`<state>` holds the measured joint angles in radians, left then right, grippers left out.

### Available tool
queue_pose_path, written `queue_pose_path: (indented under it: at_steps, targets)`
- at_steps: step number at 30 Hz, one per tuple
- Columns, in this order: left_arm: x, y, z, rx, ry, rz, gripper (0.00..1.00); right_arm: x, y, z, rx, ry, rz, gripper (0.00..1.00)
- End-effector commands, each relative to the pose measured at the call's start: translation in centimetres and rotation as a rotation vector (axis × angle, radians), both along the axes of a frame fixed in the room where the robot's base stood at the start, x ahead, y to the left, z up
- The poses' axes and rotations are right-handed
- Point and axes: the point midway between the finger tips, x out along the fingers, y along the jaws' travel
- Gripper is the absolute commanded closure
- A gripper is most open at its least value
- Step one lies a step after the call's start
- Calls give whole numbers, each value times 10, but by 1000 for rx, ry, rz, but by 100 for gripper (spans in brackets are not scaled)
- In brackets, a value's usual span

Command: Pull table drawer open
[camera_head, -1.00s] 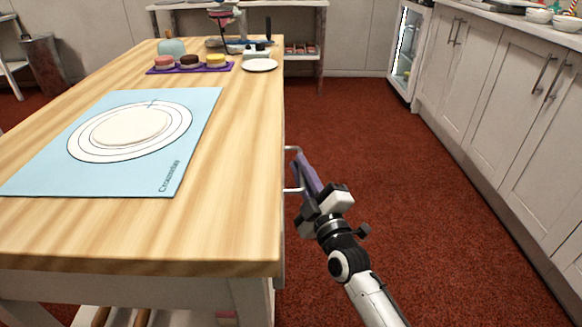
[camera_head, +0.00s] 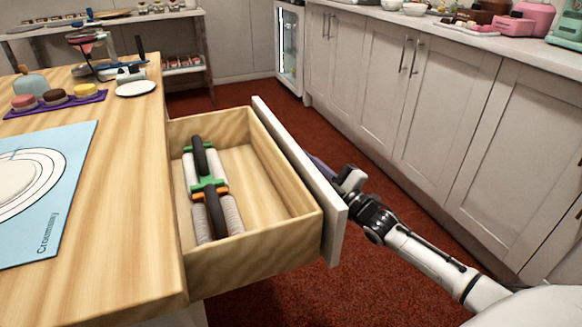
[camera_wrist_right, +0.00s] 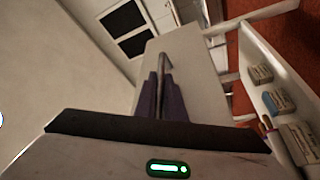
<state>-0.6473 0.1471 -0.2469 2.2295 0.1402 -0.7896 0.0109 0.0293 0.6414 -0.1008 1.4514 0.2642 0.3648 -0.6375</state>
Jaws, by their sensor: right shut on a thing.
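The table drawer (camera_head: 311,181) stands well open on the right side of the wooden table (camera_head: 128,190). In the right wrist view, my right gripper's purple fingers (camera_wrist_right: 161,95) are shut on the drawer's metal handle (camera_wrist_right: 168,66). My left gripper is in neither view.
A blue mat (camera_head: 62,215) with a round white cake board lies on the table. A purple tray (camera_head: 55,104) of small cakes and a white plate (camera_head: 136,88) are farther back. White cabinets (camera_head: 440,95) line the right side. Red carpet (camera_head: 275,285) shows between them and the table.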

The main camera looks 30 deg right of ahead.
Motion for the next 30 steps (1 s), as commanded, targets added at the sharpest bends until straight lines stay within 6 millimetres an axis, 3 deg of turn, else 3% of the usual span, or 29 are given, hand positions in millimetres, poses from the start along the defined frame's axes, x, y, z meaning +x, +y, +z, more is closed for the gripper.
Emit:
queue_pose_path:
  at_steps: [6,17,18,21,30]
  targets:
    - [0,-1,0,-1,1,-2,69,-4,-16,-1,0,2,-1,100]
    - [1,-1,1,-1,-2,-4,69,-4,-18,-1,1,3,-4,100]
    - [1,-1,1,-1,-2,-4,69,-4,-18,-1,1,3,-4,86]
    - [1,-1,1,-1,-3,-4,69,-4,-18,-1,1,3,-4,72]
    - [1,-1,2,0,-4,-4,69,-5,-18,-1,2,1,-4,72]
